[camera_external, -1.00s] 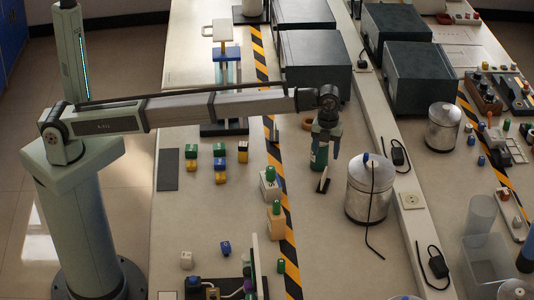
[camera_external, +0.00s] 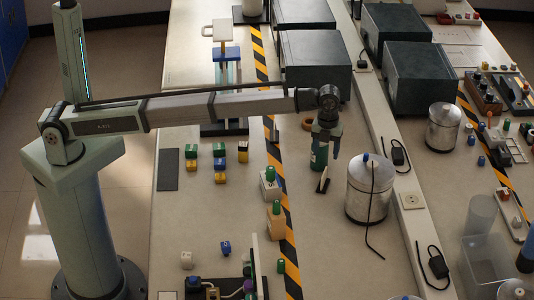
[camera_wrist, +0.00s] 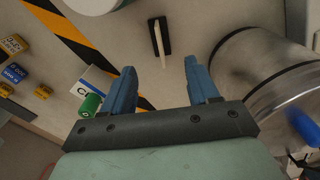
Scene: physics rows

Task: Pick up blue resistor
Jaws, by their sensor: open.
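I cannot tell for certain which small blue part is the blue resistor. A blue cylinder (camera_external: 365,157) rests on the lid of a metal can, right of my gripper; it also shows in the wrist view (camera_wrist: 302,127). Other small blue pieces (camera_external: 481,160) lie on the far right bench. Lettered blue cubes lie at left (camera_external: 219,163) and at the front (camera_external: 225,247). My gripper (camera_external: 327,164) points down above the bench, left of the can. In the wrist view its blue fingers (camera_wrist: 160,78) are apart with nothing between them.
The metal can (camera_external: 368,195) stands close on the right with a black cable over it. A black piece with a pale lever (camera_external: 323,182) lies below my gripper. A green cylinder on a white block (camera_external: 269,184) stands left. Dark boxes (camera_external: 316,62) stand behind.

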